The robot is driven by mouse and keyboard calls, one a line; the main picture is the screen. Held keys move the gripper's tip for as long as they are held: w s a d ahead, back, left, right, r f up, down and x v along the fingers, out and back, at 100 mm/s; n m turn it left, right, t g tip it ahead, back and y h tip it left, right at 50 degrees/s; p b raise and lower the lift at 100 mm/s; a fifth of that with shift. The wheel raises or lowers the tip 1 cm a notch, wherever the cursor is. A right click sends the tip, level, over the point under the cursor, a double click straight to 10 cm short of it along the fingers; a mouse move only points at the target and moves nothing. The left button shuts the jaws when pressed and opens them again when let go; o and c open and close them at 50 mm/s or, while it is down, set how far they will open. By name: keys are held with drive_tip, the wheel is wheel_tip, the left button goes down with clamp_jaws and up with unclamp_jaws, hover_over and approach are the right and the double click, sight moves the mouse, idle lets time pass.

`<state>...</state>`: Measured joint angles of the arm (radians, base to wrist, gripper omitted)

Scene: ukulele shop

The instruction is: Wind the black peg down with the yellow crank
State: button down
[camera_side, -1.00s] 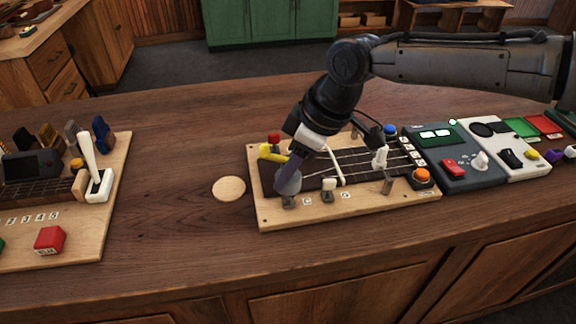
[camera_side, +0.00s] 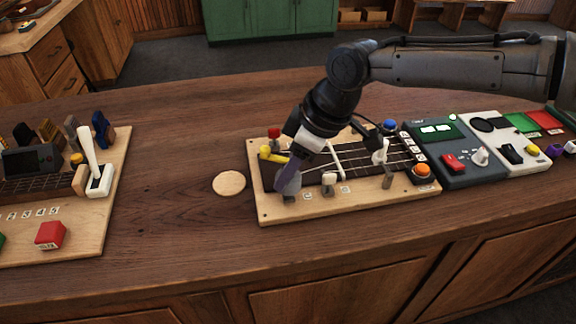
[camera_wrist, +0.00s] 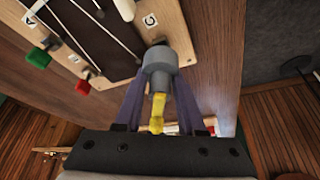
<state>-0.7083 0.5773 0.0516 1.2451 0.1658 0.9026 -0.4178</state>
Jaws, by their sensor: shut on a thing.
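The crank has a yellow handle (camera_side: 268,153) and a grey socket (camera_side: 289,182); in the wrist view the grey socket (camera_wrist: 159,68) and yellow handle (camera_wrist: 158,110) both show. My gripper (camera_side: 287,176) is shut on the crank, with one purple finger on each side of the socket in the wrist view (camera_wrist: 158,88). The socket is at the front left corner of the light wooden board (camera_side: 350,200). A small dark post (camera_side: 288,198) shows just under it. I cannot make out the black peg clearly; the socket and fingers cover that spot.
Grey (camera_side: 460,178) and white control boxes stand right. The counter in front is clear.

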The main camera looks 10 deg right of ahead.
drive_tip(key=shift+f, duration=0.3)
idle(0.4)
drive_tip(key=shift+m+t+h, duration=0.4)
drive_tip(key=shift+m, duration=1.1)
drive_tip(key=shift+m+h, duration=0.3)
drive_tip(key=shift+m, duration=0.5)
drive_tip(key=shift+m+t, duration=0.4)
drive_tip(key=shift+m, duration=0.3)
drive_tip(key=shift+m+h, duration=0.7)
drive_tip(key=shift+m, duration=0.8)
